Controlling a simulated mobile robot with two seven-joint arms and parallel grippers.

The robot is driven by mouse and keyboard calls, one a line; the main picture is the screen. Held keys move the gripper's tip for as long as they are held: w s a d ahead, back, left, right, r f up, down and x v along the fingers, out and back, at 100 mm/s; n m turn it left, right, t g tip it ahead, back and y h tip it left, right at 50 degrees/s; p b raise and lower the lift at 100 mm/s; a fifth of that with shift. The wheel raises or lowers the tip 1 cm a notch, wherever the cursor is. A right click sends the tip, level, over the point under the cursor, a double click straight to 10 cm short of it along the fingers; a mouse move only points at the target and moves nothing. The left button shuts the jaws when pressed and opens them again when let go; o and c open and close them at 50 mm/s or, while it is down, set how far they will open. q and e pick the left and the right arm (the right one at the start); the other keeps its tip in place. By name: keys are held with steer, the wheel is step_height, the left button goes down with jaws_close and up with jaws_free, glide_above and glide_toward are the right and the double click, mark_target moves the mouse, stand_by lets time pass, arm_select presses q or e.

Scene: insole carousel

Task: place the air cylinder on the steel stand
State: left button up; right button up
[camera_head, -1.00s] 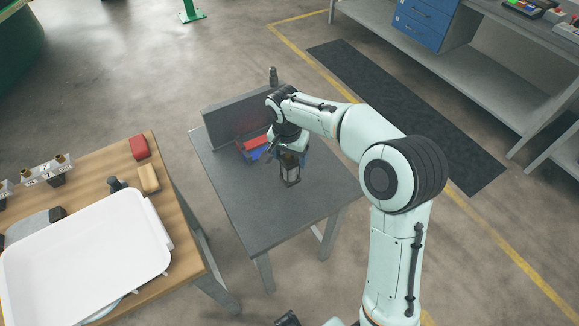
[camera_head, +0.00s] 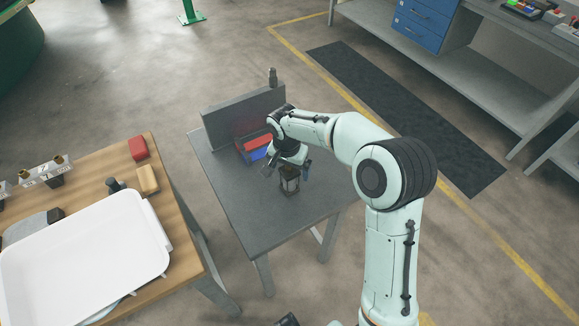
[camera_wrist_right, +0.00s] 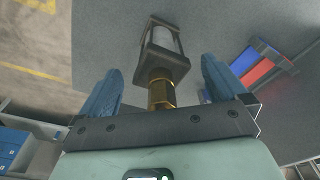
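The air cylinder (camera_head: 289,183), a clear body in a dark square frame, stands on the grey top of the steel stand (camera_head: 265,222). The right wrist view shows its body (camera_wrist_right: 164,42) beyond the fingers and its brass-coloured end (camera_wrist_right: 161,92) between them. My right gripper (camera_head: 287,168) is over the cylinder with its fingers spread. In the wrist view the blue fingers of the right gripper (camera_wrist_right: 163,82) are wide apart, with a visible gap on each side of the brass end. My left gripper cannot be made out.
A wooden table (camera_head: 188,257) with a white tray (camera_head: 85,262), a red block (camera_head: 138,147) and a tan block (camera_head: 148,179) is at the left. The stand's front is clear.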

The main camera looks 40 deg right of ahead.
steer(key=shift+r, duration=0.2)
step_height(320, 180, up, 12)
steer(key=a+p, duration=0.1)
steer(key=shift+s, duration=0.35)
steer(key=shift+a+f, duration=0.1)
steer(key=shift+f, duration=0.05)
stand_by(0.3)
